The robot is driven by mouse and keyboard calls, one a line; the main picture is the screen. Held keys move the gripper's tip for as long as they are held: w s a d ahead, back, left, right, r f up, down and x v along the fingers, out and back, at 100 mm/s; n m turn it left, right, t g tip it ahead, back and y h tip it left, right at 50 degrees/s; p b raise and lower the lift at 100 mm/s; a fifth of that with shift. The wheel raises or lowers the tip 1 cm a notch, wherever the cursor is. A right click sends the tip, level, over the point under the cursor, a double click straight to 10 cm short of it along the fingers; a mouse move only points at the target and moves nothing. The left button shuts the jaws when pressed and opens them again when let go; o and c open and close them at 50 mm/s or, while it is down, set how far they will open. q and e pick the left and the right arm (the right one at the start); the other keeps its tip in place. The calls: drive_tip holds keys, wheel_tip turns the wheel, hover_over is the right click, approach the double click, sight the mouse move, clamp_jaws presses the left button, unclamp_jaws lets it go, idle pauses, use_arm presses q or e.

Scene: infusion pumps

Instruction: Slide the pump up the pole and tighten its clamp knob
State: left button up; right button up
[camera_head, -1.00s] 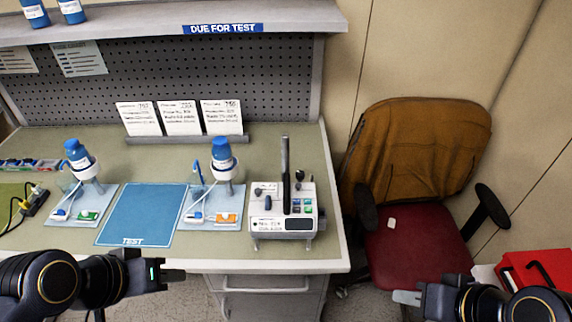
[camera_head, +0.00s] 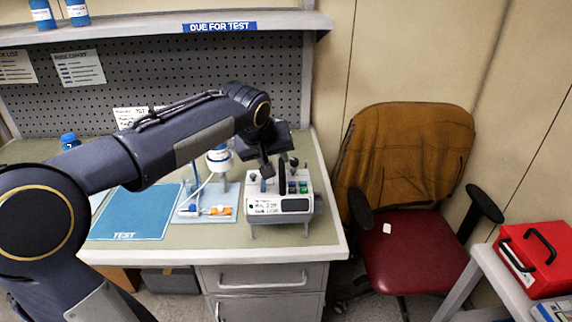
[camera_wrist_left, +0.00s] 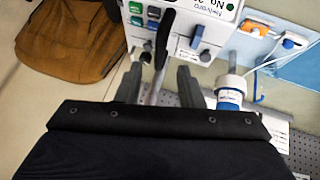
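A white boxed device (camera_head: 278,207), which may be the pump, stands on the bench with a display and coloured buttons on its front. A dark upright post or lever (camera_head: 282,176) rises by it; in the left wrist view a dark-and-grey rod (camera_wrist_left: 163,45) shows beside the device's button face (camera_wrist_left: 180,12). A small dark knob (camera_wrist_left: 147,57) is next to that rod. I cannot tell which part is the clamp. My left gripper (camera_head: 266,170) is at the device's top back; in the wrist view its fingers (camera_wrist_left: 158,85) are apart, with the rod showing between them. My right gripper is out of view.
A blue test mat (camera_head: 130,215) and a small tray (camera_head: 212,208) with a blue-capped bottle on a stand (camera_head: 220,158) lie left of the device. A red chair (camera_head: 415,245) stands right of the bench, and a red case (camera_head: 540,255) is at far right.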

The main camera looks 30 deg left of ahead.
sight(281, 172)
use_arm(q)
drive_tip(key=shift+b+x, duration=1.9)
drive_tip(key=shift+x, duration=2.7)
drive_tip(key=shift+c, duration=0.2)
clamp_jaws()
